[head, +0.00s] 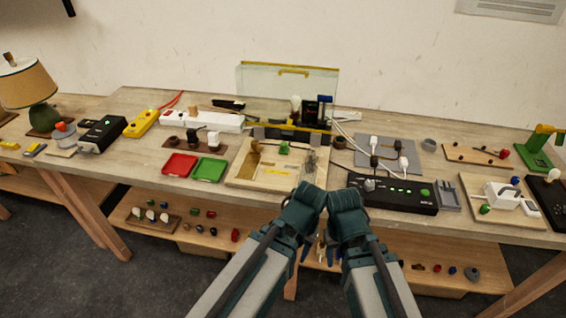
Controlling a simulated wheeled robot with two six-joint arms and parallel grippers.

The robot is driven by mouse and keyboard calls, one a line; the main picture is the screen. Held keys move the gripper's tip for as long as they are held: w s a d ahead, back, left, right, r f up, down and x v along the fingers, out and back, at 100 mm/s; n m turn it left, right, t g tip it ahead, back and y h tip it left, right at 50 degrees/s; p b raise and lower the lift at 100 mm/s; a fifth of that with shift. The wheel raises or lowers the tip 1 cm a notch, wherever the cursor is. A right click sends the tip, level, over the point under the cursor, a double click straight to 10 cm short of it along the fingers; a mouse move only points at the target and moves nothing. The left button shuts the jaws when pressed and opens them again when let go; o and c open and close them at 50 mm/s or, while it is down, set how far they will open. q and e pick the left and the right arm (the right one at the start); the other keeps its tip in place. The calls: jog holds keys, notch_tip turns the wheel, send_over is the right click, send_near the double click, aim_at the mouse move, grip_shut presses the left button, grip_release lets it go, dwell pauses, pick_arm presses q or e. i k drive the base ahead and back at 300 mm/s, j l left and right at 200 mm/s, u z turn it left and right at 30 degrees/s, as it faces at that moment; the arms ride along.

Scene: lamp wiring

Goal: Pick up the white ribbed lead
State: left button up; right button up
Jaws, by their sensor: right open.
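Pale leads (346,130) run from the back of the bench towards the grey mat (362,156). White plugs stand on that mat, one at its back left (373,142) and one at its front right (403,165). At this size I cannot tell which lead is ribbed. My two arms come up from the bottom and bend at the bench's front edge. My right gripper (329,252) hangs below that edge, open, small and partly hidden by my arms. My left gripper is hidden behind its own arm. The leads lie well beyond both arms.
A wooden tray (240,178) sits behind my arms, with a black switch box (400,198) to its right. Red (180,164) and green (208,170) trays lie left. A clear panel (260,82) stands at the back. A lower shelf (265,226) holds small parts.

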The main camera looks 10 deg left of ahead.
aim_at(402, 162)
jog(key=l+u, duration=0.4)
jog(key=l, duration=0.55)
jog(key=l+u, duration=0.45)
jog(key=l, duration=0.55)
